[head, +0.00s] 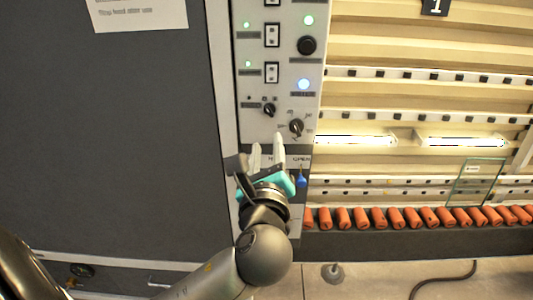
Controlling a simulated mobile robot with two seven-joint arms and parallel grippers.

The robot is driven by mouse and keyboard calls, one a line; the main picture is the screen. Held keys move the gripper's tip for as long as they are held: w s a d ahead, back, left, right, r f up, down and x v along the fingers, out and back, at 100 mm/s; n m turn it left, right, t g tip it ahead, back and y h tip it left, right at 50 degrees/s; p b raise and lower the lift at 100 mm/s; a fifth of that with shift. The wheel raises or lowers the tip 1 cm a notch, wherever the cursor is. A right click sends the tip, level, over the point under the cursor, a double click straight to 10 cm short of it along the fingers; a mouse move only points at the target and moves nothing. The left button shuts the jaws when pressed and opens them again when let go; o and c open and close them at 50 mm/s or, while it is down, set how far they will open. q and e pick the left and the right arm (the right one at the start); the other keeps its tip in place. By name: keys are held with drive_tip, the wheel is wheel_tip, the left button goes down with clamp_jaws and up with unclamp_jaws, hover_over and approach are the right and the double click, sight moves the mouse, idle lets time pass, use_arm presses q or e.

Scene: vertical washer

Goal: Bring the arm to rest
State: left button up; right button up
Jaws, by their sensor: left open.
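My left gripper (267,157) is in front of the lower part of the control panel (291,87). Its two pale fingers point up and stand apart, with nothing seen between them. Its teal body is below the fingers, and my arm reaches it from the lower left. Two black rotary knobs, the left knob (269,109) and the right knob (296,126), sit just above the fingertips. I cannot tell whether the gripper touches the panel. My right gripper is not in view.
A row of orange rollers (412,217) runs along the washer's lower edge at the right. A glass pane (476,181) stands above them. A dark cabinet face (110,130) fills the left. A dark hose (440,279) lies on the floor.

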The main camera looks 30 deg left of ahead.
use_arm(q)
drive_tip(key=shift+s+d, duration=0.25)
drive_tip(key=shift+s, duration=0.25)
drive_tip(key=w+d+f+n+g+h+b, duration=0.1)
drive_tip(key=w+f+g+h+b, duration=0.15)
drive_tip(key=f, duration=1.45)
drive_tip(key=w+d+f+n+g+h+b, duration=0.1)
drive_tip(key=f+n+g+h+b, duration=0.2)
drive_tip(key=f, duration=1.3)
drive_tip(key=s+d+f+n+g+h+b, duration=0.1)
drive_tip(key=s+f+n+b, duration=0.3)
drive_tip(key=f, duration=0.8)
drive_tip(key=s+f+g+h+b, duration=0.15)
drive_tip(key=s+f, duration=0.45)
drive_tip(key=f, duration=0.6)
drive_tip(key=s+d+f+n+g+b, duration=0.1)
drive_tip(key=s+f+n+g+b, duration=0.2)
drive_tip(key=s+f+n, duration=0.3)
drive_tip(key=s+d+f+n+g+h+b, duration=0.1)
drive_tip(key=s+f+n+g+b, duration=0.2)
drive_tip(key=s+f+n, duration=0.4)
drive_tip(key=s+f, duration=0.4)
drive_tip(key=s, duration=0.4)
drive_tip(key=s+f, duration=0.5)
drive_tip(key=s, duration=0.3)
drive_tip(key=shift+d+f+h+b, duration=0.2)
drive_tip(key=shift+d+h+b, duration=0.1)
drive_tip(key=shift+d, duration=0.05)
